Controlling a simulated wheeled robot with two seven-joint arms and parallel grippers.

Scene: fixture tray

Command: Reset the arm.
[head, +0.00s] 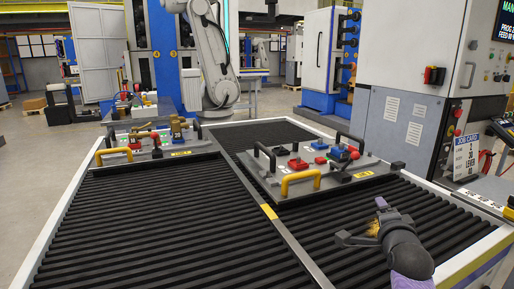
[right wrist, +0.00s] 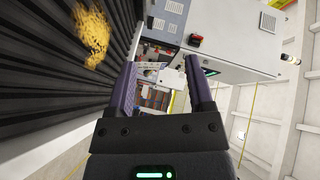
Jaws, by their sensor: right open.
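My right gripper (head: 362,233) is over the right part of the black ribbed table (head: 150,215), in front of the right fixture plate. In the right wrist view its two purple fingers (right wrist: 160,88) stand apart with nothing between them. My left gripper is not in the head view.
A grey fixture plate (head: 345,178) with black and yellow handles stands on the right side. Another plate (head: 115,157) with a yellow handle stands at the back left. A metal divider (head: 252,192) runs between the ribbed lanes. The front left is clear. A machine cabinet (head: 405,90) stands at the right.

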